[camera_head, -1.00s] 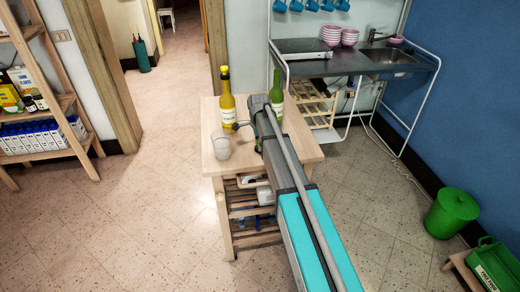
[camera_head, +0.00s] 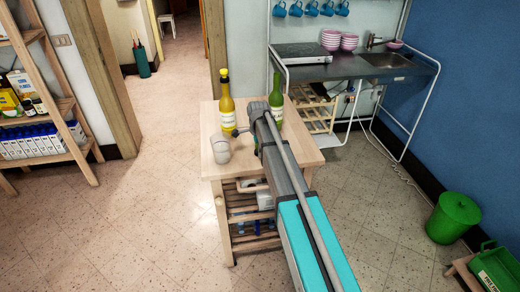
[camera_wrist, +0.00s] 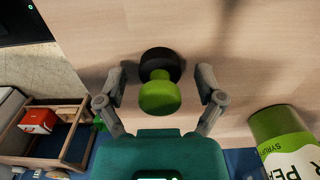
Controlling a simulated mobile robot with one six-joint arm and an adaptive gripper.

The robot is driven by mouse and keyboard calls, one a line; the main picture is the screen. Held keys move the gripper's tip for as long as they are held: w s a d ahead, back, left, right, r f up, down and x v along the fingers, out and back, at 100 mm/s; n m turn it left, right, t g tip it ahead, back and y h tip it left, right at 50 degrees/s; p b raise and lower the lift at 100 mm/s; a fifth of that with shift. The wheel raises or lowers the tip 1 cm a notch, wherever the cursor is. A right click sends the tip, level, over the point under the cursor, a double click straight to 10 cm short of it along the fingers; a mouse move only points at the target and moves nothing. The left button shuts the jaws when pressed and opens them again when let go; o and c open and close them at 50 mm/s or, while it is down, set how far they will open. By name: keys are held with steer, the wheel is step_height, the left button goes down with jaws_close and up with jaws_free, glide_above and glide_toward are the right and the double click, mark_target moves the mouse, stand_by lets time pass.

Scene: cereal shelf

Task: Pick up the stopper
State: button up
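The stopper (camera_wrist: 159,95) shows in the wrist view, with a green knob and a dark, round end. It is by the pale wooden tabletop (camera_wrist: 100,25). My gripper (camera_wrist: 160,76) is open, with one finger on each side of the stopper and a visible gap on both sides. In the head view the stopper cannot be made out, and my arm covers part of the table. A green bottle with a pear syrup label (camera_wrist: 285,140) is at the lower right of the wrist view; a green bottle also stands behind my arm in the head view (camera_head: 277,108).
A yellow bottle (camera_head: 227,108) and a clear glass (camera_head: 220,151) stand on the wooden table (camera_head: 210,115), left of my arm. A sink unit (camera_head: 345,72) stands behind. Shelves (camera_head: 68,105) are at the left. Floor left of the table is clear.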

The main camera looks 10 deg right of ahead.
steer(key=c, duration=0.6)
steer(key=shift+r, duration=0.15)
step_height(320, 180, up, 3)
steer(key=p, duration=0.3)
steer(key=s+r+p, duration=0.3)
steer(key=s, duration=0.1)
steer(key=s+r+p, duration=0.3)
steer(key=s, duration=0.2)
steer(key=s+r+p, duration=0.3)
steer(key=s+p, duration=0.1)
steer(key=s, duration=0.1)
steer(key=shift+d+r, duration=0.1)
steer(key=shift+r, duration=0.25)
stand_by(0.4)
